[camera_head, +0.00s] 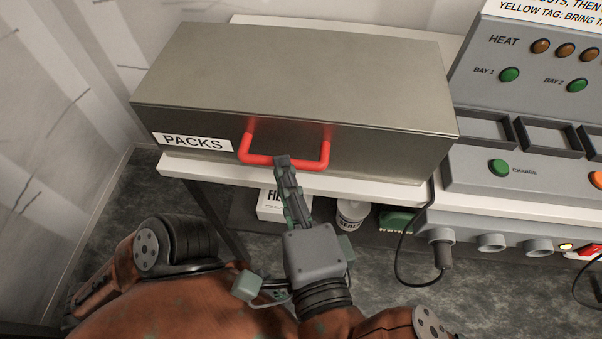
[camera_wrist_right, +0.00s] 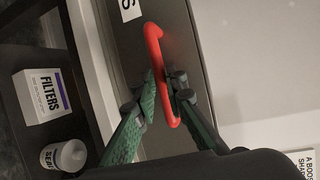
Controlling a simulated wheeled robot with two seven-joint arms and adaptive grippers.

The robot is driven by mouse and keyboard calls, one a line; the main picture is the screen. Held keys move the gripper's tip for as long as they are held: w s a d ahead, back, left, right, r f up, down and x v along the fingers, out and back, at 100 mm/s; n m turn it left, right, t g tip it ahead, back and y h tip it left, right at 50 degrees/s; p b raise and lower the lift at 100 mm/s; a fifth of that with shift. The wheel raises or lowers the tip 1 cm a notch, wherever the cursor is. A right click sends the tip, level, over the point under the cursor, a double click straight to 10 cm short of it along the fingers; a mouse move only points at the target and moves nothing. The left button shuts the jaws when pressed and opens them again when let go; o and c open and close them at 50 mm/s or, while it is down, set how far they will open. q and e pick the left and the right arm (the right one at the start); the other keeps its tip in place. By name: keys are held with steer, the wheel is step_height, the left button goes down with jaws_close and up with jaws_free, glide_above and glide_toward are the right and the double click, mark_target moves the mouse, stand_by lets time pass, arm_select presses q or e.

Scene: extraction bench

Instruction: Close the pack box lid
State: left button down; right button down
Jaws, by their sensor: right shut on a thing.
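The pack box (camera_head: 290,75) is a grey metal box labelled PACKS on its front, standing on a white bench. Its lid looks down, with the flat top meeting the front face along a straight edge; I see no gap. A red handle (camera_head: 284,164) sticks out from the front, and it also shows in the right wrist view (camera_wrist_right: 157,60). My right gripper (camera_head: 283,162) is shut on the handle's bar, with its green-padded fingers (camera_wrist_right: 162,92) on either side of it. My left gripper is out of view.
A grey control panel (camera_head: 540,75) with buttons and bays stands close to the box's right. Below the bench are a FILTERS carton (camera_wrist_right: 45,95), a white tub (camera_wrist_right: 66,156) and a green item (camera_head: 397,220). A black cable (camera_head: 399,255) hangs on the right.

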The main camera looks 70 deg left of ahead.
step_height(320, 180, down, 2)
steer(key=c, duration=2)
jaws_free()
steer(key=shift+w+h, duration=0.2)
steer(key=shift+h, duration=0.1)
steer(key=shift+o, duration=0.2)
steer(key=v, duration=1.2)
steer(key=shift+r, duration=0.1)
